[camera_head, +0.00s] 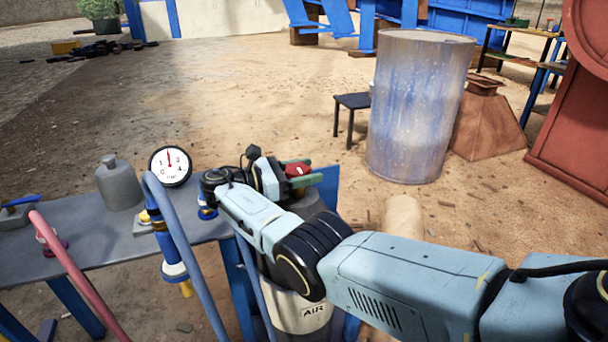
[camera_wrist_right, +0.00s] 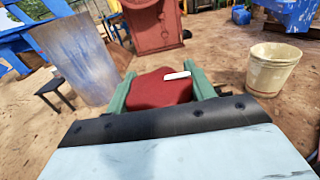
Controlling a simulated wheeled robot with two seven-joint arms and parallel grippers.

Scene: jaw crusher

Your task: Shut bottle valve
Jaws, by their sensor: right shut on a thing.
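The air bottle (camera_head: 302,311), a pale cylinder marked AIR, stands at the table's right end, partly hidden behind my right arm. Its red valve knob (camera_head: 296,169) is at the top. My right gripper (camera_head: 303,172) has its green fingers on both sides of the knob and is shut on it. In the right wrist view the knob (camera_wrist_right: 160,91), with a white mark on top, sits between the two fingers of the gripper (camera_wrist_right: 162,84). My left gripper is in neither view.
A grey table (camera_head: 110,246) on the left carries a round gauge (camera_head: 170,166), a grey jug-like weight (camera_head: 119,184) and fittings. A blue pipe (camera_head: 188,250) and a red pipe (camera_head: 78,272) rise in front. A worn blue drum (camera_head: 418,108) stands beyond on open sandy ground.

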